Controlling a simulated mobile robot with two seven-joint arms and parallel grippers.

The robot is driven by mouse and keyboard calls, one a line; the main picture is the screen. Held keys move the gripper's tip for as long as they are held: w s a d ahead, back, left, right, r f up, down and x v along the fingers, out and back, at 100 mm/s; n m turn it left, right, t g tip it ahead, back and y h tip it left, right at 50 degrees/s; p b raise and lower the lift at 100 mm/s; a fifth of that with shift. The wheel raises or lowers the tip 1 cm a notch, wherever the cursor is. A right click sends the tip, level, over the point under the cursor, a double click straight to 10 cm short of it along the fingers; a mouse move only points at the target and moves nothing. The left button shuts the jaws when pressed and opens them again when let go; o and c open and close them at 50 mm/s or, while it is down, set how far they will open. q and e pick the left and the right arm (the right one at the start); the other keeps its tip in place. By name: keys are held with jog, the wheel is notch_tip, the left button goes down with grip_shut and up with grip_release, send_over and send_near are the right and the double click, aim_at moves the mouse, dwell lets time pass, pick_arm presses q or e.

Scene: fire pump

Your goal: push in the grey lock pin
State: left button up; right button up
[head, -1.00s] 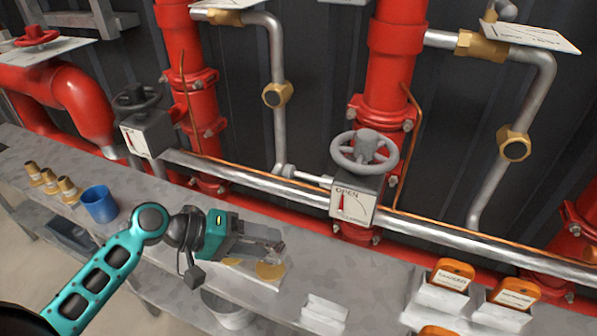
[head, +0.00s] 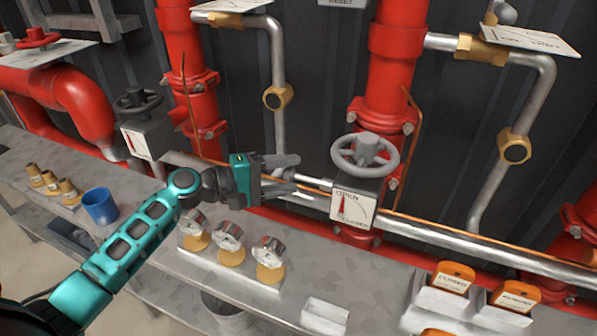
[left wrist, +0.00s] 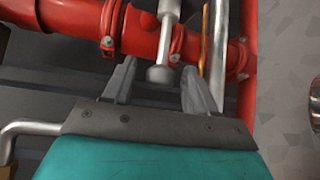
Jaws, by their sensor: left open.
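The grey lock pin (head: 316,182) sticks out to the left from the side of the valve box (head: 354,207) below the grey handwheel. In the left wrist view its round knob (left wrist: 160,76) and shaft show between my fingers. My left gripper (head: 296,174) is open at the pin's knob end, its fingers pointing right towards the box. In the left wrist view the left gripper (left wrist: 159,64) has a finger on each side of the knob, with visible gaps. In the head view the fingers hide the knob. My right gripper is not in view.
A blue cup (head: 100,206) is at the left. The second valve box (head: 147,135) is further left.

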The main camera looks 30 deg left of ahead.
aim_at(296, 174)
pick_arm(q)
jog(key=shift+x, duration=1.5)
grip_shut()
